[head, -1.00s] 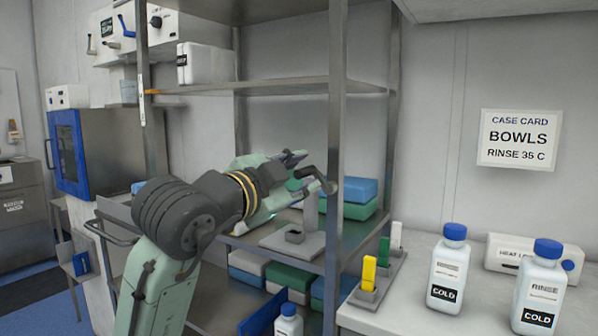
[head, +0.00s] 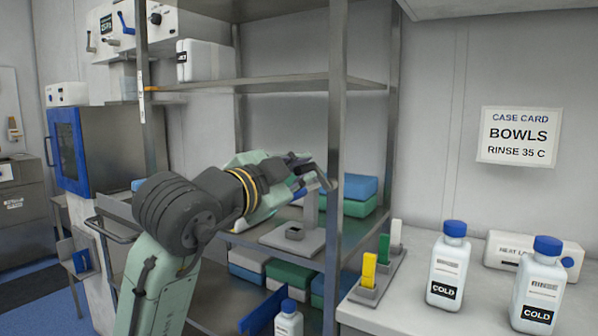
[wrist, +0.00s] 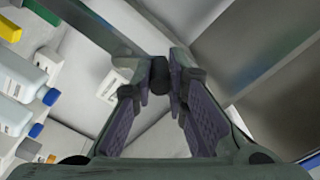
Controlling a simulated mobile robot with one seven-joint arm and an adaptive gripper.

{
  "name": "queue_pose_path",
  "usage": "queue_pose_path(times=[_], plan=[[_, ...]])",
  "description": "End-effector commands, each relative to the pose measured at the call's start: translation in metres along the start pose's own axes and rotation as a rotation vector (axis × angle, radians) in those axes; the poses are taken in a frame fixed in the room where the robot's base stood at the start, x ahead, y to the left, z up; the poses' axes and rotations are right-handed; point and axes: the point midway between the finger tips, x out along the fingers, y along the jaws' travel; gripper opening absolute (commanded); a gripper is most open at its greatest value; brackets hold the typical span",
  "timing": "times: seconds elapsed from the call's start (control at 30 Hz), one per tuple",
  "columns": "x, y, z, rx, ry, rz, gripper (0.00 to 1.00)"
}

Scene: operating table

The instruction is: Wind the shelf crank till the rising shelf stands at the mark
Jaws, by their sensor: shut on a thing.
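The shelf crank (head: 322,178) is a dark bent arm on top of a grey post (head: 312,208) on the lower shelf. My gripper (head: 300,160) reaches it from the left. In the wrist view my gripper (wrist: 160,88) has its fingers close about a dark round knob (wrist: 159,75), which looks like the crank's handle. The upper metal shelf (head: 270,85) carries a white box. An orange tab (head: 147,89) sits at its front left corner, beside a pale strip (head: 142,108) on the rack's post. Any fine line on the strip is too small to read.
The rack's front upright (head: 337,130) stands just right of the crank. Blue and green packs (head: 358,188) lie behind it. A counter (head: 400,310) at the right holds bottles (head: 446,265) and coloured tags (head: 384,248).

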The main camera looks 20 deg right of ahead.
Motion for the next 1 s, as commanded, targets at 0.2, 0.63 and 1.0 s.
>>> queue_pose_path(times=[0.2, 0.63, 1.0], plan=[[0.000, 0.000, 0.001, -0.019, 0.000, -0.001, 0.00], [0.000, 0.001, 0.012, -0.280, 0.001, 0.000, 0.00], [0.000, 0.008, 0.026, -0.633, -0.001, 0.001, 0.00]])
